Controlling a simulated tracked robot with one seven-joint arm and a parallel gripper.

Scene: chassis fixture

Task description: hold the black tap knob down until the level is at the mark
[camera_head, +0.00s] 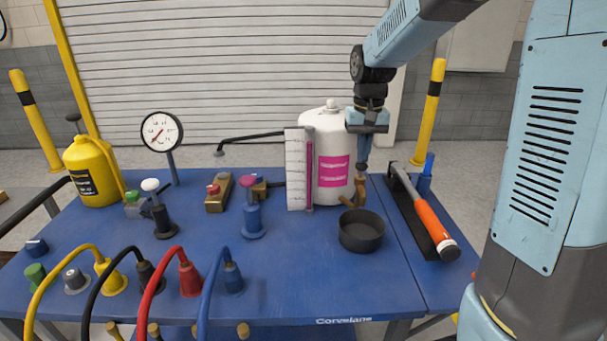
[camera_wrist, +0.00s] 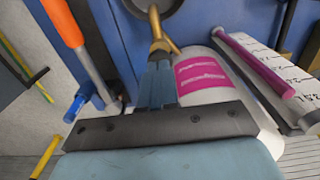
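A white tank (camera_head: 334,140) with a magenta label stands at the back right of the blue table; it also shows in the wrist view (camera_wrist: 225,92). A scale board (camera_head: 297,170) with a magenta tube (camera_head: 310,172) stands at its left. The exact level and the mark are too small to read. A brass tap (camera_head: 352,196) sticks out low from the tank, above a black pan (camera_head: 361,231). My gripper (camera_head: 363,166) points down with its fingers together, tips at the top of the tap (camera_wrist: 157,45). The black knob is not visible; the fingers cover that spot.
A hammer with an orange handle (camera_head: 431,222) lies in a black tray right of the pan, near a blue peg (camera_head: 427,168). A bent black pipe (camera_head: 262,137) reaches left behind the scale. Plungers, a gauge (camera_head: 161,132), a yellow bottle (camera_head: 91,172) and cables fill the left.

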